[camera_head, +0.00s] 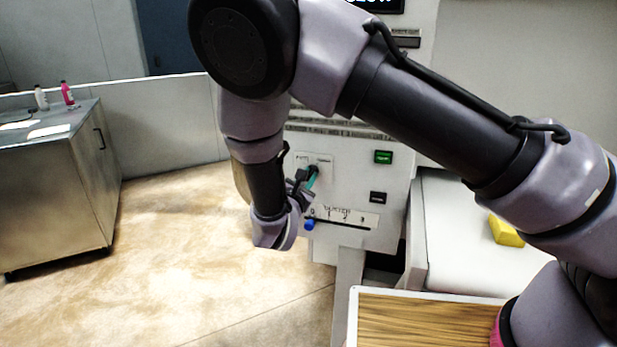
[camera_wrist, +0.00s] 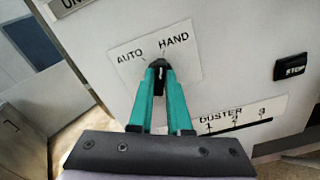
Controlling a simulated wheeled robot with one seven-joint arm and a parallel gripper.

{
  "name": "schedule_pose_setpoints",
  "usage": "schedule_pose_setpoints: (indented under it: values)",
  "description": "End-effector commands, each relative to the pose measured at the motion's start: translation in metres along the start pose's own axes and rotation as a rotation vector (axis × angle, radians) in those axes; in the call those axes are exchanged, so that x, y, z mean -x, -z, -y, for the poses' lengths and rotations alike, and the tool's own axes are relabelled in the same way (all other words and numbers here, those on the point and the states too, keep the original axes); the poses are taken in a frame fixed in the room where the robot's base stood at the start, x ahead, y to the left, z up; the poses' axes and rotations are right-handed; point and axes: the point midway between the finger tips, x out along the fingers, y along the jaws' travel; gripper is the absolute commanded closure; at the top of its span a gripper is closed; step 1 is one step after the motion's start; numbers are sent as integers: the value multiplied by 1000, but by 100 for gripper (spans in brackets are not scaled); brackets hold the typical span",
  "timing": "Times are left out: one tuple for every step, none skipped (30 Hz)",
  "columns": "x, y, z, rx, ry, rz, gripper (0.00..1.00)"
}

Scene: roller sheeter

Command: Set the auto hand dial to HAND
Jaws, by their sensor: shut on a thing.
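The auto hand dial is a small black knob (camera_wrist: 159,78) on a white label plate (camera_wrist: 187,67) on the machine's front panel. AUTO is printed at its upper left and HAND at its upper right. My gripper (camera_wrist: 160,70) has its teal fingers closed on the dial, one on each side. The fingers cover much of the dial, and I cannot tell exactly which mark it points to. In the head view my gripper (camera_head: 312,178) reaches the panel from the left, and my wrist hides part of the plate.
A green button (camera_head: 383,157) and a black STOP button (camera_head: 378,198) lie right of the dial. A DUSTER scale with a blue knob (camera_head: 309,224) is below. A yellow block (camera_head: 506,230) lies on the white surface at right. A metal cabinet (camera_head: 60,190) stands left, with open floor between.

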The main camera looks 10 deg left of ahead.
Motion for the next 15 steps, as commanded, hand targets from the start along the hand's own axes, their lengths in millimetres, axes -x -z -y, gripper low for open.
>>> schedule_pose_setpoints:
  values:
    - [1,1,0,-19,0,-3,100]
    - [1,1,1,-30,0,-3,100]
    - [1,1,1,-46,0,-3,100]
    - [1,1,1,-55,0,-3,100]
    - [1,1,1,-64,0,-3,100]
    - [1,1,1,-75,0,-3,100]
    - [1,1,1,-81,0,-4,100]
    - [1,1,1,-86,0,-4,100]
    - [1,1,1,-92,0,-4,100]
    - [1,1,1,-96,0,-4,100]
    - [1,1,1,-99,0,-4,100]
    - [1,1,1,-102,0,-4,100]
    - [1,1,1,-104,0,-4,100]
    - [1,1,1,-105,0,-4,100]
    - [1,2,1,-106,0,-4,100]
